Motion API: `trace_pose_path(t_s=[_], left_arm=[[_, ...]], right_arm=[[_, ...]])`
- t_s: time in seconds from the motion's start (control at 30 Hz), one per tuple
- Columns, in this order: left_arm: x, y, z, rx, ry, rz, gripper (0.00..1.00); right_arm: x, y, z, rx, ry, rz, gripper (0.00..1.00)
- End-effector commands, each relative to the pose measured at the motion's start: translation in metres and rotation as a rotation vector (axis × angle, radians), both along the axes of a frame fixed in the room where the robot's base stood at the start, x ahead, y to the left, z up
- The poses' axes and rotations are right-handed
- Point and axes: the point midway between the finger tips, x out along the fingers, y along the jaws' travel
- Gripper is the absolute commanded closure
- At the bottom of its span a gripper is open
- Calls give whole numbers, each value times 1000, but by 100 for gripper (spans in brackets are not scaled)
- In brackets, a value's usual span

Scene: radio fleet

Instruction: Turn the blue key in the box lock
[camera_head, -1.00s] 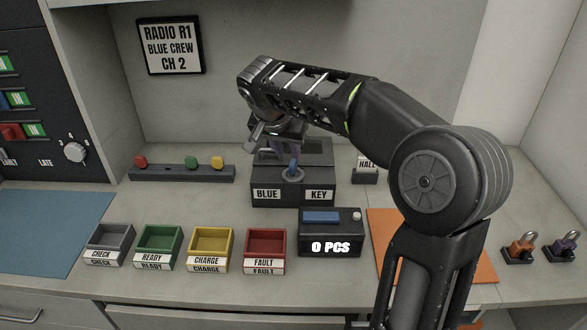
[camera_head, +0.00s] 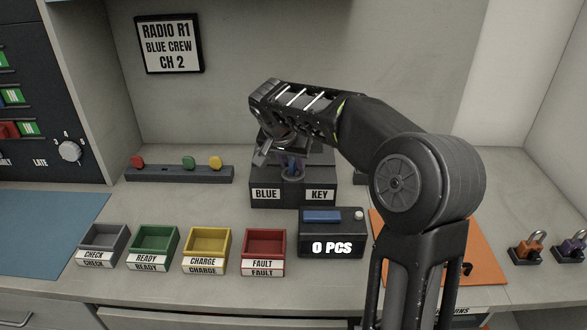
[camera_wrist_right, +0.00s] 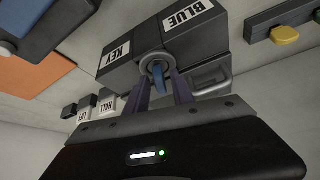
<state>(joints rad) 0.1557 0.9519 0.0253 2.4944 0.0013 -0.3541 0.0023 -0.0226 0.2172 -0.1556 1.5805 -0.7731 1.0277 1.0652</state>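The dark grey box (camera_head: 293,198) labelled BLUE and KEY stands at the back middle of the bench in the head view. In the right wrist view the box (camera_wrist_right: 147,48) has a round lock (camera_wrist_right: 157,66) on its face, with the blue key (camera_wrist_right: 158,76) in it. My right gripper (camera_wrist_right: 163,88) is at the lock, its two purple-grey fingers apart, one on each side of the key. Whether they touch the key is unclear. My left gripper is not in view.
A counter (camera_head: 331,235) reading 0 PCS stands in front of the box. Several labelled trays, such as the red FAULT tray (camera_head: 264,245), line the front left. Coloured buttons on a bar (camera_head: 180,174) are behind them. An orange mat (camera_head: 487,255) and padlocks (camera_head: 527,249) lie right.

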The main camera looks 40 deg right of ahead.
Motion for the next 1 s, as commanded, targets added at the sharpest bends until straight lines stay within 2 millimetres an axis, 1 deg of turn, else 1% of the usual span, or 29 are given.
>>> trace_pose_path(t_s=[0.33, 0.57, 0.9, 0.93, 1.0], left_arm=[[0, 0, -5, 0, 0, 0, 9], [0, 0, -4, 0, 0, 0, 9], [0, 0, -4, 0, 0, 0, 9], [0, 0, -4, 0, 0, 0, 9], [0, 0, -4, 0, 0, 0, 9]], right_arm=[[0, 0, -1, 0, 0, 0, 71], [0, 0, 0, 0, 0, 0, 71], [0, 0, 0, 0, 0, 0, 98], [0, 0, 0, 0, 0, 0, 100], [0, 0, 0, 0, 0, 0, 100]])
